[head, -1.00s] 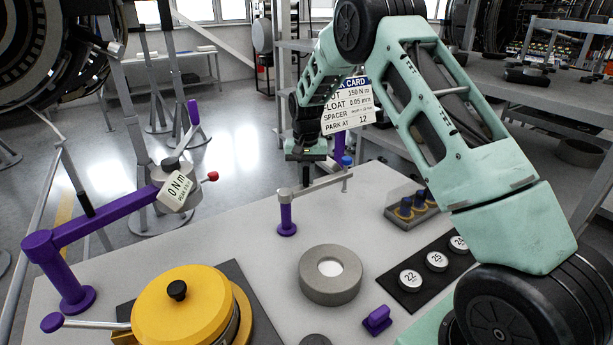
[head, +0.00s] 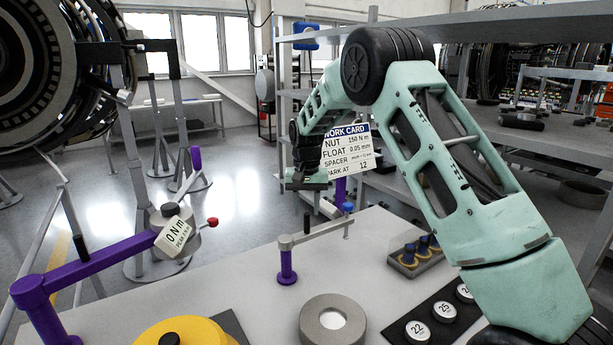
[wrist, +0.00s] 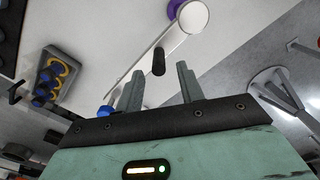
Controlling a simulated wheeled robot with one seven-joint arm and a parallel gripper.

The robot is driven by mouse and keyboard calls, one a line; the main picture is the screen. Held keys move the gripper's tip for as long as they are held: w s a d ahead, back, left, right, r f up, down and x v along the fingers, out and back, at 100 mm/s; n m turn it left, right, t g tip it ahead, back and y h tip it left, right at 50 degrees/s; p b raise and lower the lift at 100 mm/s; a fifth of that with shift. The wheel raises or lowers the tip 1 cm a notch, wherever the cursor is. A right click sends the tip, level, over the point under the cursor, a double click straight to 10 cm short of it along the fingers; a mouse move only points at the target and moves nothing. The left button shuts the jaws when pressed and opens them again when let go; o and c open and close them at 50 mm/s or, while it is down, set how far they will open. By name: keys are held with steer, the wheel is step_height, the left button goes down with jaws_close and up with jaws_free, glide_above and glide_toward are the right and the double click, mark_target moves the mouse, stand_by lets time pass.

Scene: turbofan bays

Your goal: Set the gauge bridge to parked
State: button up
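The gauge bridge is a grey arm (head: 322,231) on a short purple post (head: 287,266). It reaches right and away from me to a blue knob (head: 347,207), with a black upright peg (head: 307,222) on the arm. My gripper (head: 306,187) is above the bridge and apart from it; its fingers are hard to make out in the head view. In the wrist view my gripper (wrist: 160,78) is open and empty. The black peg (wrist: 158,61) shows beyond and between its fingertips, and the grey arm (wrist: 151,73) runs behind it.
A work card (head: 347,150) behind my gripper reads "PARK AT 12". A purple torque arm (head: 100,258) stands at left, a yellow round unit (head: 185,334) in front. A grey ring (head: 333,305), numbered discs (head: 418,332) and a blue-knobbed holder (head: 415,257) are near.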

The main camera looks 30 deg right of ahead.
step_height(320, 180, up, 12)
steer(key=b, duration=0.1)
steer(key=shift+r+b, duration=0.25)
steer(key=shift+b, duration=0.15)
